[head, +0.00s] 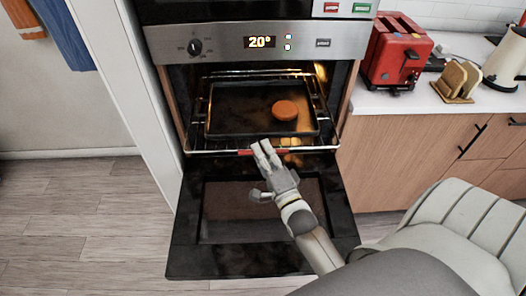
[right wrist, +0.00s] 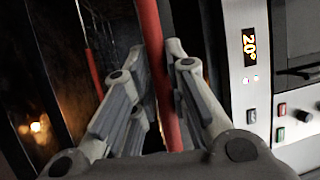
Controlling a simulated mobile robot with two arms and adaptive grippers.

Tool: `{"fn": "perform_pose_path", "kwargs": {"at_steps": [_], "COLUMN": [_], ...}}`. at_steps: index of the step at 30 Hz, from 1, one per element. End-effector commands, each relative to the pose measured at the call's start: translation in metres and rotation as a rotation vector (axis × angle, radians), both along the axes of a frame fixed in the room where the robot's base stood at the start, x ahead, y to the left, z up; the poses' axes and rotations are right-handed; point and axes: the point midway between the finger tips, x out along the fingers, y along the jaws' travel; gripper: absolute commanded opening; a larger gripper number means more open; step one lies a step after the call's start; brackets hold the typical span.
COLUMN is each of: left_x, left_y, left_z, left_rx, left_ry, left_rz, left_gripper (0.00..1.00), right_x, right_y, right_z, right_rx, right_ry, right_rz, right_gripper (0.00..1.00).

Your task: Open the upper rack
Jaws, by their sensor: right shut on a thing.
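The oven rack (head: 220,148) shows in the head view inside the open oven, with a dark tray (head: 235,125) on it. Its front edge carries a red bar (head: 246,153). My right gripper (head: 263,147) is at this front edge, over the middle of the bar. In the right wrist view the red bar (right wrist: 150,35) runs between the two fingers of my right gripper (right wrist: 157,60), which is shut on it. A second red bar (right wrist: 83,45) lies farther left there, apart from the fingers. My left gripper is not in view.
The oven door (head: 185,235) is folded down below my right arm. A round orange-brown item (head: 285,110) lies on the tray. A control panel (head: 225,44) sits above the opening. A red toaster (head: 392,55) stands on the right counter. Floor is clear at left.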

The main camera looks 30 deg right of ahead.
Motion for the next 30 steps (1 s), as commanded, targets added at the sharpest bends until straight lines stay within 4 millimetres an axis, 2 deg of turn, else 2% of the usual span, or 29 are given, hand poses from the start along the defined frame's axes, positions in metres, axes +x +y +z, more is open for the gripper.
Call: {"fn": "perform_pose_path", "kwargs": {"at_steps": [9, 20, 21, 24, 30], "left_x": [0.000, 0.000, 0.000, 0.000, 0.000], "left_y": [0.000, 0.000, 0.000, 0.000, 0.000], "left_z": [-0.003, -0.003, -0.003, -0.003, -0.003], "left_rx": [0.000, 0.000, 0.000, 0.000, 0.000], "left_ry": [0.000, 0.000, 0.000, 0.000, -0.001], "left_rz": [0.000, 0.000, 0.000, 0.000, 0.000], "left_gripper": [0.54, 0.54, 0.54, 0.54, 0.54], "right_x": [0.040, 0.043, 0.043, 0.043, 0.043], "right_y": [-0.025, -0.028, -0.028, -0.028, -0.027], "right_z": [0.003, 0.003, 0.003, 0.003, 0.002], "right_rx": [-0.017, -0.016, -0.016, -0.013, -0.010], "right_ry": [-0.007, -0.006, -0.007, -0.006, -0.004], "right_rz": [-0.001, -0.002, -0.003, -0.003, -0.001], "right_gripper": [0.00, 0.00, 0.20, 0.33, 0.35]}}
